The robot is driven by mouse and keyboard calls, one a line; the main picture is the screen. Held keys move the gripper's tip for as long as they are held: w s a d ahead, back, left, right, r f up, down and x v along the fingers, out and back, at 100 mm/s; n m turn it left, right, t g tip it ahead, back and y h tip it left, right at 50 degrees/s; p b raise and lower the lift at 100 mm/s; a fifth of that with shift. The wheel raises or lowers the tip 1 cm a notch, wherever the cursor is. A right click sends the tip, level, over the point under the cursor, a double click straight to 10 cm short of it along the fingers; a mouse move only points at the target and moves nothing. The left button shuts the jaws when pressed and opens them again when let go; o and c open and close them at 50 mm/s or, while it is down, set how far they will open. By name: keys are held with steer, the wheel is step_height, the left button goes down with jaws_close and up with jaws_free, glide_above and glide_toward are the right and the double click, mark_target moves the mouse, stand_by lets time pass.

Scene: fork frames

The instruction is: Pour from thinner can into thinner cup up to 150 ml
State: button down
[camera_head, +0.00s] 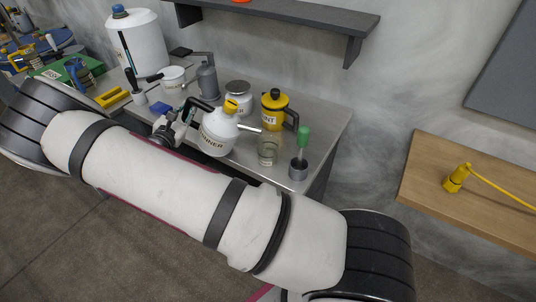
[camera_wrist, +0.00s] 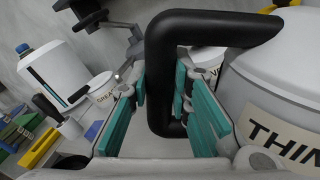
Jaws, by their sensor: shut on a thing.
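The thinner can (camera_head: 215,137) is white with a yellow cap, a black handle and a spout pointing right. It appears tilted a little toward the glass thinner cup (camera_head: 267,151), with its spout tip just above and left of the cup's rim. I cannot tell whether liquid is flowing or how full the cup is. My gripper (camera_head: 181,127) is at the can's left side, shut on its handle. In the wrist view the black handle (camera_wrist: 163,75) passes between the teal finger pads (camera_wrist: 165,112), with the can's body (camera_wrist: 285,85) on the right.
A yellow can (camera_head: 275,110) and a white jar (camera_head: 238,97) stand behind the thinner can. A grey pot with a green-handled brush (camera_head: 299,168) stands right of the cup, near the grey bench's (camera_head: 332,122) right end. A shelf (camera_head: 290,22) hangs above.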

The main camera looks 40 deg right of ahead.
mark_target(187, 102)
steer(key=shift+s+d+r+m+p, duration=0.2)
steer(key=shift+r+m+p, duration=0.15)
steer(key=shift+r+p, duration=0.2)
steer(key=shift+s+d+r+m+p, duration=0.15)
steer(key=shift+r+m+p, duration=0.25)
steer(key=shift+r, duration=0.2)
steer(key=shift+s+d+r+m+p, duration=0.1)
steer(key=shift+s+r+m+p, duration=0.1)
steer(key=shift+r+m+p, duration=0.25)
stand_by(6.4)
